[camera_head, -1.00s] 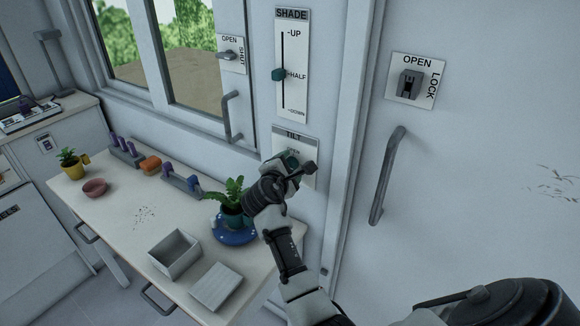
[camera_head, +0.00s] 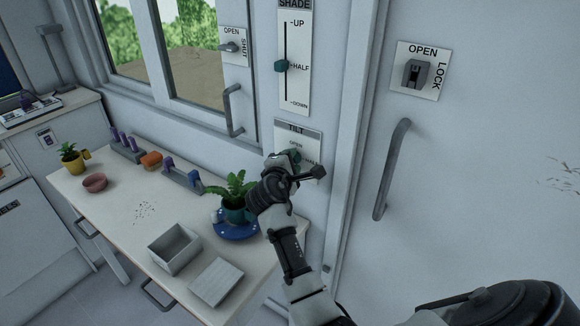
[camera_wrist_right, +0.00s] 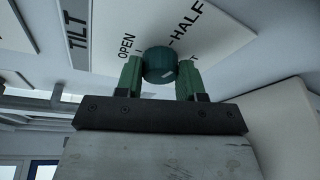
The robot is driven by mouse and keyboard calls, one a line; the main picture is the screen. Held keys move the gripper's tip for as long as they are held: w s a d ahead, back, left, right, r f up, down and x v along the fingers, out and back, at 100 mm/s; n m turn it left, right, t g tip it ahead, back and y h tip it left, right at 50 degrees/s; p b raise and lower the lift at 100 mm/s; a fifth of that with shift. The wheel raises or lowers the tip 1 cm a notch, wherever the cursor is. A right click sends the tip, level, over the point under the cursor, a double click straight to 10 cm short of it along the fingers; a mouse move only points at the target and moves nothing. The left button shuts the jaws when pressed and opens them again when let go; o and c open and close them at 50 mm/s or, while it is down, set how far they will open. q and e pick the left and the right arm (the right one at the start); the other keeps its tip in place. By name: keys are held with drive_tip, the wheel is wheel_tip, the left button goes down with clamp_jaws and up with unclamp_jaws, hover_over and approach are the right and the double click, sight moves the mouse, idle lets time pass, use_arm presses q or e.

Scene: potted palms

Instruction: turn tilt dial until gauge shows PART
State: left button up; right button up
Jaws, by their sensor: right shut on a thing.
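The white TILT panel (camera_head: 311,139) is on the wall below the SHADE slider. In the right wrist view its labels OPEN and HALF show, with a third label mostly hidden; I see no PART label. The round teal tilt dial (camera_wrist_right: 159,62) sits between the green fingertips of my right gripper (camera_wrist_right: 160,76), which is shut on it. A pale mark shows low on the dial; I cannot tell which label it matches. In the head view my right gripper (camera_head: 294,160) covers much of the panel. My left gripper is not in view.
The SHADE slider knob (camera_head: 281,66) is near HALF. A window handle (camera_head: 232,110) and a door handle (camera_head: 392,170) stick out either side. The table (camera_head: 120,240) below holds a potted palm (camera_head: 236,200) on a blue saucer (camera_head: 238,231) and an open box (camera_head: 174,250).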

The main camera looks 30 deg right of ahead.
use_arm(q)
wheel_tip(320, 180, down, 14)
drive_tip(key=b, duration=1.3)
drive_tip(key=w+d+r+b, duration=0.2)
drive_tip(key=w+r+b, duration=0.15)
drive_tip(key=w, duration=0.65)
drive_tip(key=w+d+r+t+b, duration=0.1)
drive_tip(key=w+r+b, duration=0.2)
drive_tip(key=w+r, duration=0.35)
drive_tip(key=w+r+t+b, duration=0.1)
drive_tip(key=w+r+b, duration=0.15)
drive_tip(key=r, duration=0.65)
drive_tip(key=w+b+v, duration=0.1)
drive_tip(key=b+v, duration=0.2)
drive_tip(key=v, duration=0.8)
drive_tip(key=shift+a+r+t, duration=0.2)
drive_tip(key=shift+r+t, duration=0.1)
use_arm(e)
drive_tip(key=m+h, duration=0.1)
drive_tip(key=m, duration=0.4)
drive_tip(key=m+t+h, duration=0.1)
drive_tip(key=m, duration=0.4)
drive_tip(key=f+m+h, duration=0.1)
drive_tip(key=m+h, duration=0.1)
drive_tip(key=m, duration=0.3)
drive_tip(key=shift+m+t, duration=0.4)
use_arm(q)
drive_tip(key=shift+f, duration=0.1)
